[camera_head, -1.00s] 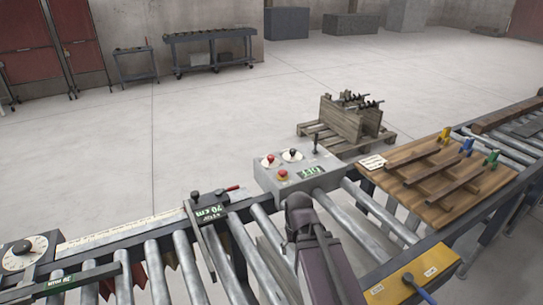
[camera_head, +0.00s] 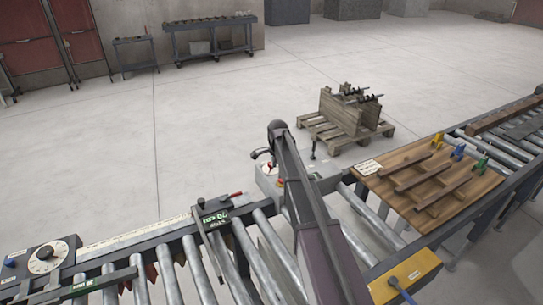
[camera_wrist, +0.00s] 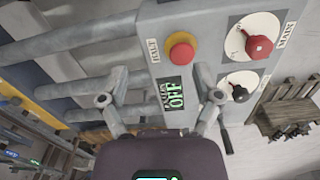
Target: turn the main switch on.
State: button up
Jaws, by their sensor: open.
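The main switch is a red knob (camera_wrist: 258,47) on a round white dial marked MAIN, at the upper right of the wrist view. It sits on a grey control box (camera_wrist: 210,20). The box also carries a red push button (camera_wrist: 181,52) on a yellow ring, a green display (camera_wrist: 175,95) reading OFF, and a black knob (camera_wrist: 238,92) on a second dial. My gripper (camera_wrist: 160,98) is open and empty, its fingers spread low in the view, apart from the red knob. In the head view my arm hides much of the box (camera_head: 266,184).
A black lever (camera_head: 313,150) stands at the box's right end. Roller conveyors run both ways from the box. A wooden board (camera_head: 400,205) with dark bars and coloured clamps lies at right. A pallet (camera_head: 322,138) with a wooden crate stands on the floor behind.

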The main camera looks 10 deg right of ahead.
jog(key=w+r+m+p, duration=0.5)
jog(key=w+r+m, duration=0.1)
jog(key=w, duration=0.8)
jog(key=shift+w+r+m, duration=0.15)
jog(key=shift+w+m, duration=0.05)
jog(key=shift+m, duration=0.6)
notch_tip(320, 180, down, 14)
jog(key=b, duration=1.3)
jog(key=shift+r+b, duration=0.1)
jog(key=shift+b, duration=0.2)
grip_shut()
